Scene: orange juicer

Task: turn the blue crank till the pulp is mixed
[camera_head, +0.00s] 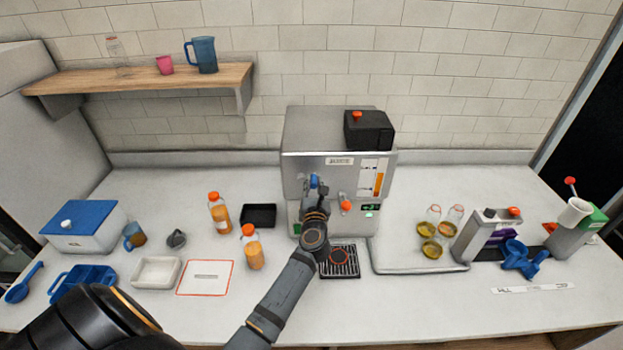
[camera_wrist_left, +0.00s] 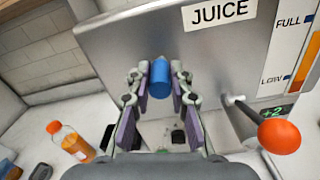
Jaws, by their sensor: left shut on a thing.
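The juicer (camera_head: 300,165) is a grey metal box labelled JUICE, standing at the back middle of the counter. The blue crank (camera_head: 314,181) is on its front face, and its blue knob also shows in the left wrist view (camera_wrist_left: 159,78). My left gripper (camera_wrist_left: 160,92) is shut on the blue knob, with one finger on each side. In the head view my left gripper (camera_head: 315,196) and arm reach up to the juicer front and hide part of the crank. The pulp is not visible. My right gripper is not in view.
An orange-knobbed lever (camera_wrist_left: 279,136) sticks out right of the crank, close to my gripper. A drip tray (camera_head: 345,262) lies below the juicer. Juice bottles (camera_head: 220,213) stand to the left. Glasses (camera_head: 432,249) stand on a tray to the right.

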